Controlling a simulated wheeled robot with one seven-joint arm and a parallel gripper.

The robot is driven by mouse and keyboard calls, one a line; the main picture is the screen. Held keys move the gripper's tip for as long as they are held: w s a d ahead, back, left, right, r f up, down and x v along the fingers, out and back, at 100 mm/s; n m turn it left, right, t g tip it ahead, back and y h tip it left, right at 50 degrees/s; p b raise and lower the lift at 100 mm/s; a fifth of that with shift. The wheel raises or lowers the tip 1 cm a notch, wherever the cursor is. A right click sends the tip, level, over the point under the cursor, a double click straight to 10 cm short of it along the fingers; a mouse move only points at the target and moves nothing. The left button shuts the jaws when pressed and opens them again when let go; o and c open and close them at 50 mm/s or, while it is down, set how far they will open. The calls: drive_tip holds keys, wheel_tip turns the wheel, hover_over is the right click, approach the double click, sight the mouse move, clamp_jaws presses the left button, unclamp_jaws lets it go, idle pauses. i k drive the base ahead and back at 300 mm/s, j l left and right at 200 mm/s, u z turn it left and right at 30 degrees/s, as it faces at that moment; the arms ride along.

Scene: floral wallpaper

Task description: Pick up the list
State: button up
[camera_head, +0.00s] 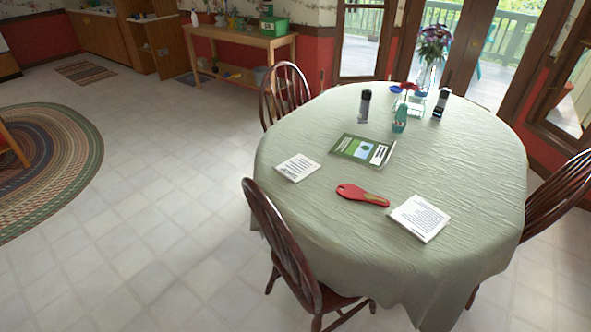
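Two white printed sheets or cards lie flat on the table with the pale green cloth (330,225). One sheet (297,167) is near the left edge, with a bold heading and lines of text. The other sheet (419,218) is nearer the front right, covered in small lines of text. The print is too small to read, so I cannot tell which one is the list. My gripper is not in view.
A red insole-shaped object (362,195) lies between the sheets, and a green booklet (363,150) behind them. A green bottle (400,118), two dark-topped containers and a flower vase (430,60) stand farther back. Chairs (285,245) surround the table; the floor (150,215) at left is open.

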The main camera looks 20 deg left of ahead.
sight(297, 168)
drive_tip(key=u, duration=2.2)
drive_tip(key=i+j+u, duration=0.1)
drive_tip(key=j+u, duration=0.3)
drive_tip(key=i+j+u, duration=0.15)
drive_tip(key=j+u, duration=0.2)
drive_tip(key=i+j+u, duration=0.2)
drive_tip(key=u, duration=0.2)
drive_tip(key=i+j, duration=0.1)
drive_tip(key=k+z, duration=0.15)
drive_tip(key=z, duration=0.35)
drive_tip(key=k+z, duration=0.15)
drive_tip(key=z, duration=0.35)
drive_tip(key=k+l+z, duration=0.1)
drive_tip(key=z, duration=0.4)
drive_tip(key=k+l+z, duration=0.1)
drive_tip(key=z, duration=0.4)
drive_tip(key=l+z, duration=0.3)
drive_tip(key=z, duration=0.2)
drive_tip(key=i+j+u, duration=0.7)
drive_tip(key=i+u, duration=0.7)
drive_tip(key=i+j, duration=0.05)
drive_tip(key=i, duration=0.05)
